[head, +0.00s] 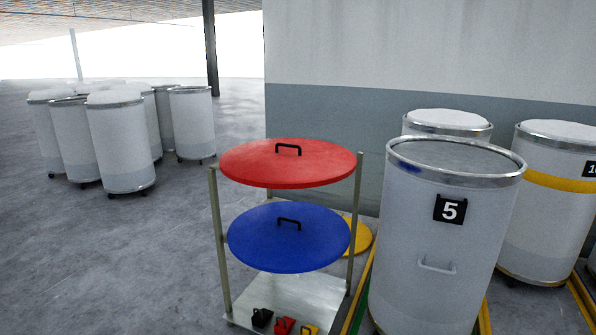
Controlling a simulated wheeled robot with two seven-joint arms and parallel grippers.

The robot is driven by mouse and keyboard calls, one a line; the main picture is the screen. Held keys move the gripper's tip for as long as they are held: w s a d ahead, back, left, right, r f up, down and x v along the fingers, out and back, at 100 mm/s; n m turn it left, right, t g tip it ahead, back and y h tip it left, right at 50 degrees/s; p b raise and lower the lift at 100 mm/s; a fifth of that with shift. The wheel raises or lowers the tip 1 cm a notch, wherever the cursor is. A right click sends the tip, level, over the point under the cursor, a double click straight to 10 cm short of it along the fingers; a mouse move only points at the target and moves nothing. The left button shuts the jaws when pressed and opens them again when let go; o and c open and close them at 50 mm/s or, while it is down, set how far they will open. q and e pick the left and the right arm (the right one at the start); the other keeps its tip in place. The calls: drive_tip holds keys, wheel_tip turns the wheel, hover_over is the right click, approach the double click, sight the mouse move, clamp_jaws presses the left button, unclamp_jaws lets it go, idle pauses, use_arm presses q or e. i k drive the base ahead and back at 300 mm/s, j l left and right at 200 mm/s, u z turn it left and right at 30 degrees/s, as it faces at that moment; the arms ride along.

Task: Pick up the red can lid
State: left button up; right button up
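The red can lid (250,164) is a large round disc with a black handle (288,149) in the middle of its top. It lies flat at the top of a rack with metal posts (217,235). A blue lid (270,241) with a similar black handle lies on the level below it. Neither of my grippers shows in the head view.
A white can marked 5 (425,240) stands close to the right of the rack, with more cans (545,215) behind it. A yellow lid (361,238) shows partly behind the rack. Several white cans (122,145) stand at the left. Grey floor (110,260) is clear left of the rack.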

sight(281, 164)
drive_tip(key=i+u, duration=0.2)
drive_tip(key=i, duration=0.75)
